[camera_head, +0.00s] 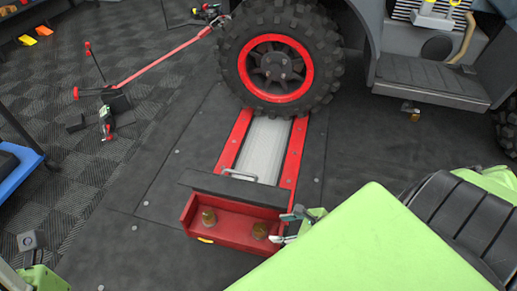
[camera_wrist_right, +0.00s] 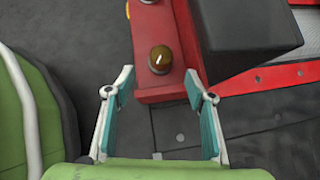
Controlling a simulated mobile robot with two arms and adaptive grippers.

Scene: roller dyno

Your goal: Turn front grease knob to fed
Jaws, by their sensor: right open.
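A red box (camera_head: 233,232) at the near end of the roller frame carries two brass-brown knobs, a left one (camera_head: 208,217) and a right one (camera_head: 260,230). My right gripper (camera_head: 287,226) is open beside the right knob. In the right wrist view the open fingers (camera_wrist_right: 158,83) point at this knob (camera_wrist_right: 160,59), which sits just beyond and between the tips, apart from both. A pale pointer line on its top slants up to the right. The other knob (camera_wrist_right: 148,2) is cut by the top edge. Labels are not readable. Green and dark parts of my left arm show at lower left, jaws unclear.
A dark block (camera_head: 236,188) with a metal handle stands behind the box; in the wrist view it rises close to the right (camera_wrist_right: 245,38). A large tyre (camera_head: 278,60) rests on the roller. Floor left of the box is clear.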

